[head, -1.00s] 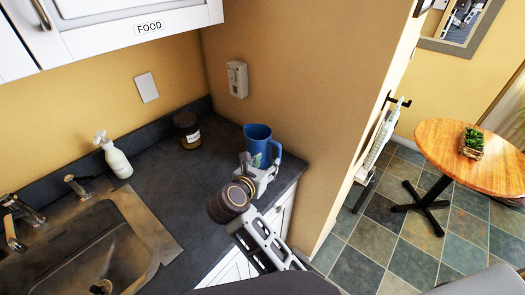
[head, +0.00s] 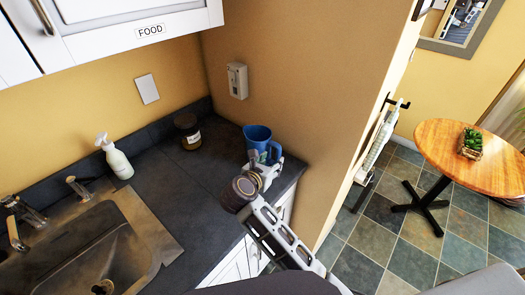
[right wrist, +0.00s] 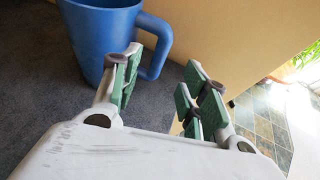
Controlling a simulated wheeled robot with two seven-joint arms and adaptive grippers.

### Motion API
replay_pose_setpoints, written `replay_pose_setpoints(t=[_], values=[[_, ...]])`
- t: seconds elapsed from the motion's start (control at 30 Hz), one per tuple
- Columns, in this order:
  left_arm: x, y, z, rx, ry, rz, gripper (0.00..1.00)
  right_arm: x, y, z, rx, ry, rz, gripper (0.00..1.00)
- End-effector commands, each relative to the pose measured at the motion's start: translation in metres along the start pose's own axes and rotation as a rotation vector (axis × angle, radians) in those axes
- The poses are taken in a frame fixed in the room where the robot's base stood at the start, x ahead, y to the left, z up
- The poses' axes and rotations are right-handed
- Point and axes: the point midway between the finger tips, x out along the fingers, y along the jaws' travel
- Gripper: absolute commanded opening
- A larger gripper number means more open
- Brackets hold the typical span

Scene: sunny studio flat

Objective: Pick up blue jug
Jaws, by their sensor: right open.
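The blue jug (head: 257,136) stands upright on the dark countertop by its right end, close to the tan wall. My right gripper (head: 266,168) is just in front of it and covers its lower part in the head view. In the right wrist view the jug (right wrist: 98,38) shows at upper left with its handle to the right. There my right gripper (right wrist: 163,88) is open, with green-padded fingers. The handle appears between the two sides of the fingers, beyond their tips; I cannot tell whether anything touches. My left gripper is not in view.
The wall (head: 300,110) stands close behind the jug. A round wooden table (head: 450,145) is far right.

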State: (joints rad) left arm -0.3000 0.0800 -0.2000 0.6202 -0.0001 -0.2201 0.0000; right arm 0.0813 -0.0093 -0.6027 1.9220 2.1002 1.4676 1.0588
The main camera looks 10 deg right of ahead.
Motion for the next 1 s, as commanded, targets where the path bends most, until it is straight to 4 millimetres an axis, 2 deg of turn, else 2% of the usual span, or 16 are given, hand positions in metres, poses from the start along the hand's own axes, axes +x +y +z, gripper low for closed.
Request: replay_pose_setpoints(t=[0.1,0.3,0.77,1.0], values=[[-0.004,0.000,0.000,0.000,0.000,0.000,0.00,0.016,0.000,0.002,-0.001,-0.002,-0.002,0.44],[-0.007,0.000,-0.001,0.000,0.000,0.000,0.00,0.034,0.000,0.001,0.000,-0.002,-0.001,0.44],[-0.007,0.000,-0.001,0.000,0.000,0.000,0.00,0.037,0.000,0.000,0.000,0.000,0.000,0.44],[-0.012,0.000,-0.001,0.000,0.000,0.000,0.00,0.047,0.000,-0.001,-0.002,-0.002,-0.001,0.44]])
